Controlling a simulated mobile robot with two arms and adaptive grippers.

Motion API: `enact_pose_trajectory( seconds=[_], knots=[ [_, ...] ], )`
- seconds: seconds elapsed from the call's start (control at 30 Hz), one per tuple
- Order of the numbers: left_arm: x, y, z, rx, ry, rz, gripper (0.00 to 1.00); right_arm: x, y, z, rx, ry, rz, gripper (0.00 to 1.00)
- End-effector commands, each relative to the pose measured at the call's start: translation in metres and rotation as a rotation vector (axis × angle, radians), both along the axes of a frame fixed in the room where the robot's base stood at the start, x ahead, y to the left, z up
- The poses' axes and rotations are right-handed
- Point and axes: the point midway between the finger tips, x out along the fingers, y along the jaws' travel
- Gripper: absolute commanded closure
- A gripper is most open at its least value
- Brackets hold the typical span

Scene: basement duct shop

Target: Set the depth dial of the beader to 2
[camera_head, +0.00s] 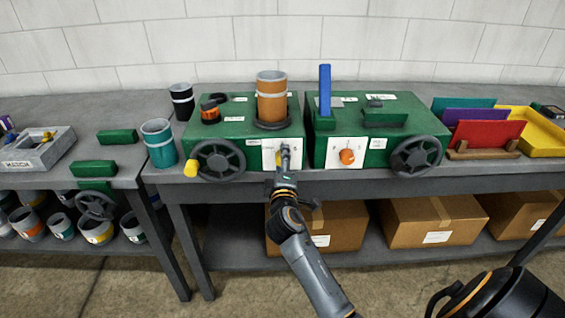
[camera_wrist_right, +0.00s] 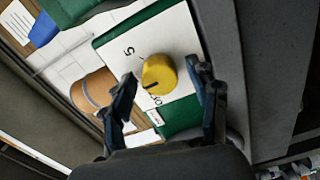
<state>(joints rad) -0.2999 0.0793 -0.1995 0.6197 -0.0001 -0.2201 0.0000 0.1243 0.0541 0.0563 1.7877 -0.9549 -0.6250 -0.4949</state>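Two green bench machines stand on the grey bench. The left one (camera_head: 228,129) has a white dial plate on its front, and my right gripper (camera_head: 285,150) covers much of it. In the right wrist view, a yellow dial (camera_wrist_right: 159,74) sits on the white plate (camera_wrist_right: 178,38), between the two parted fingers of my right gripper (camera_wrist_right: 165,95). A gap shows at the dial's sides. The dial has a dark pointer line towards its lower left. A 5 and what looks like a 0 are printed beside it. Machine name labels are too small to read. My left gripper is out of view.
The right green machine (camera_head: 330,154) has an orange dial (camera_head: 347,157), a blue lever (camera_head: 324,90) and a black handwheel (camera_head: 416,156). An orange cylinder (camera_head: 271,97) stands on the left machine, beside another handwheel (camera_head: 218,161). Boxes (camera_head: 432,222) sit on the shelf below.

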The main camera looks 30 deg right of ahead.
Motion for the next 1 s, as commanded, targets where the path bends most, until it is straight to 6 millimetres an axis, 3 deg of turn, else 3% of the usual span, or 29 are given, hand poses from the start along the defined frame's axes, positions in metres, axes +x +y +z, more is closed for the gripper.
enact_pose_trajectory(
  seconds=[0.37,0.8,1.0],
  knots=[
    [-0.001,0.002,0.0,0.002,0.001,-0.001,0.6,-0.011,0.008,-0.001,0.0,0.001,0.001,0.4],
    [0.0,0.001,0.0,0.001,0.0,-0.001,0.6,-0.085,0.054,0.001,0.002,0.003,0.0,0.4],
    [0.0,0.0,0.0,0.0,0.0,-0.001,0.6,-0.1,0.063,0.002,0.001,0.001,0.0,0.4]
  ],
)
